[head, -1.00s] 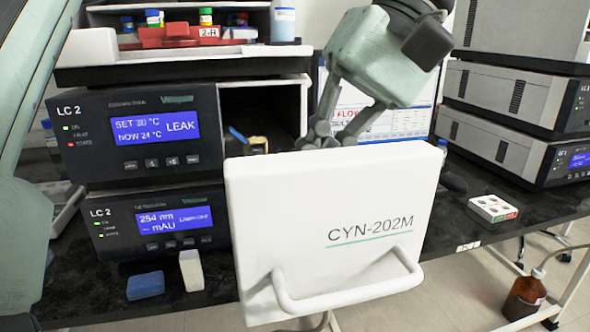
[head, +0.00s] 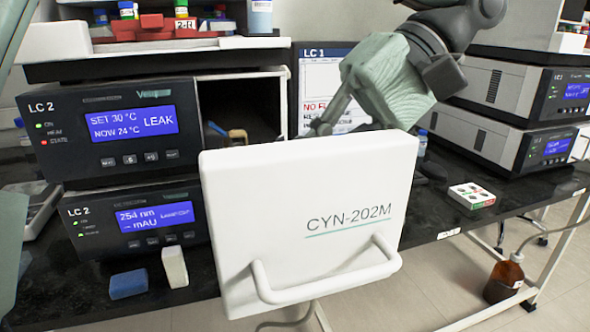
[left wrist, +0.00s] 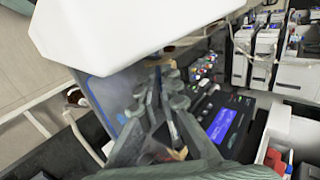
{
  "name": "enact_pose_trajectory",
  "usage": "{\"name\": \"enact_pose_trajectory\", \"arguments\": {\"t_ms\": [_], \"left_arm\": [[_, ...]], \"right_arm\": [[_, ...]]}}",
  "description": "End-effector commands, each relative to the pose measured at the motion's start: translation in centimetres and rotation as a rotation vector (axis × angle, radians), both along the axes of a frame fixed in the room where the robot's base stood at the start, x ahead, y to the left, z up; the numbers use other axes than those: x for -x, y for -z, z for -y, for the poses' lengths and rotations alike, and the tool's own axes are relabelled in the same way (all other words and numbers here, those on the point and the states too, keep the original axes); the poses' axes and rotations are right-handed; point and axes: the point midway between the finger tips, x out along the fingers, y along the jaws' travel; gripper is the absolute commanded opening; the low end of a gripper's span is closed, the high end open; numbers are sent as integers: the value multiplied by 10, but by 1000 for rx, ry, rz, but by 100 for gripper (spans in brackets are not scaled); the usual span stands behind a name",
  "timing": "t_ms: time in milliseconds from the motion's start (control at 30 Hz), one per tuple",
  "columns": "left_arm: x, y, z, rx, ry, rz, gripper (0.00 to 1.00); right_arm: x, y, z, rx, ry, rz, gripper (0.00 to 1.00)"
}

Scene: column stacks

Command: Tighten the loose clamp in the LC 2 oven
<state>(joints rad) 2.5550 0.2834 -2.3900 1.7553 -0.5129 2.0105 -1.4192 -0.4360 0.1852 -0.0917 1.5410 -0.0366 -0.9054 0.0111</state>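The upper LC 2 unit (head: 120,150) reads SET 30 °C, NOW 24 °C, LEAK in the head view. Beside it is the dark oven opening (head: 258,100), with a small tan part (head: 238,136) and a blue one (head: 217,129) inside; I cannot tell which is the clamp. The white CYN-202M door (head: 270,215) stands open in front, hiding the lower opening. My right gripper (head: 326,122) is behind the door's top edge, fingertips partly hidden. My left gripper (left wrist: 160,85) shows in the left wrist view, fingers close together; its grip is unclear. It is outside the head view.
A blue block (head: 128,284) and a white block (head: 175,267) lie on the black bench by the lower LC 2 unit (head: 130,218). A monitor (head: 315,85) stands behind the door.

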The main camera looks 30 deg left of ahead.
Motion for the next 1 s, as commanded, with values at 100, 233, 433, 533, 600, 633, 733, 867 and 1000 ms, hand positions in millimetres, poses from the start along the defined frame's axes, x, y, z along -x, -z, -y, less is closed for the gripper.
{"name": "enact_pose_trajectory", "arguments": {"t_ms": [100, 233, 433, 533, 600, 633, 733, 867, 1000], "left_arm": [[0, -1, -1, -3, 2, -1, 10], [0, -1, 0, -2, 2, -1, 26], [0, 0, 0, -1, 1, 0, 26], [0, 0, 0, -1, 1, 0, 26], [0, 0, 0, -1, 1, 0, 26], [0, 0, 0, -1, 1, 0, 26], [0, 0, 0, 1, 0, 2, 26], [1, 0, -1, 18, 0, 19, 26], [3, -3, -3, 68, -1, 68, 26]], "right_arm": [[0, 0, -1, -1, 1, 1, 40], [0, 0, -3, -5, 2, 1, 40], [0, 1, -8, -13, 6, 1, 40], [3, 1, -6, -11, 4, -3, 40], [2, 1, -5, -8, 4, -3, 40], [2, 1, -5, -8, 4, -3, 40], [2, 1, -5, -8, 4, -2, 40], [2, 1, -4, -7, 3, -2, 40], [1, 1, -4, -6, 3, -2, 40]]}}
